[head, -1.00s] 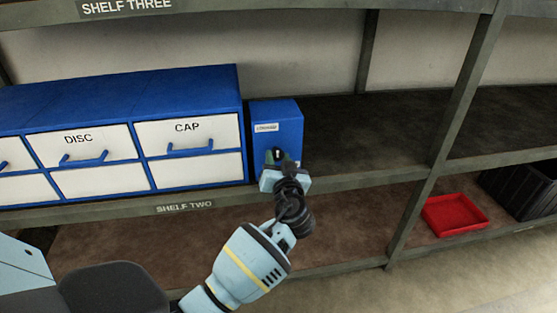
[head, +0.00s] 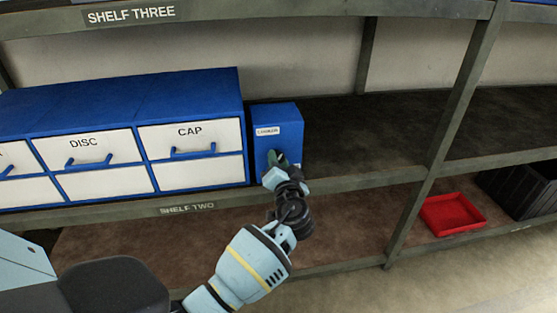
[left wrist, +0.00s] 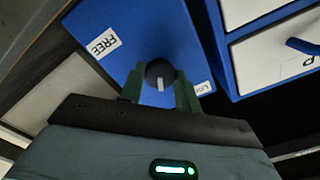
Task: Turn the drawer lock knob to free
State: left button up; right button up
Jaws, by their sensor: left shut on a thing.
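The blue lock box (head: 277,116) stands on shelf two, just right of the drawer cabinet (head: 120,95). Its dark round knob (left wrist: 159,72) has a white pointer mark, which points toward the bottom of the left wrist view. The FREE label (left wrist: 104,43) is up and left of the knob there; a partly hidden label starting "LO" (left wrist: 204,88) is at its lower right. My left gripper (head: 278,158) is at the box's front. In the left wrist view its green fingers (left wrist: 159,88) are shut on the knob, one on each side. My right gripper is out of view.
The cabinet has white drawers with blue handles, including DISC (head: 88,150) and CAP (head: 190,138). Shelf two is bare right of the box up to a grey upright (head: 455,100). A red tray (head: 452,213) and a dark crate (head: 520,192) sit on the lower shelf.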

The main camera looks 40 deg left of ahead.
pick_arm(q)
jog(key=m+p, duration=0.6)
jog(key=m, duration=0.7)
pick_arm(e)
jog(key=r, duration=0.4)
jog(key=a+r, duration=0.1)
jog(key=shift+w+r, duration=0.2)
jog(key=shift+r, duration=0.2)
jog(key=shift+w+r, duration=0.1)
pick_arm(q)
jog(key=o, duration=1)
jog(key=shift+p+v, duration=0.45)
jog(key=shift+v, duration=3.55)
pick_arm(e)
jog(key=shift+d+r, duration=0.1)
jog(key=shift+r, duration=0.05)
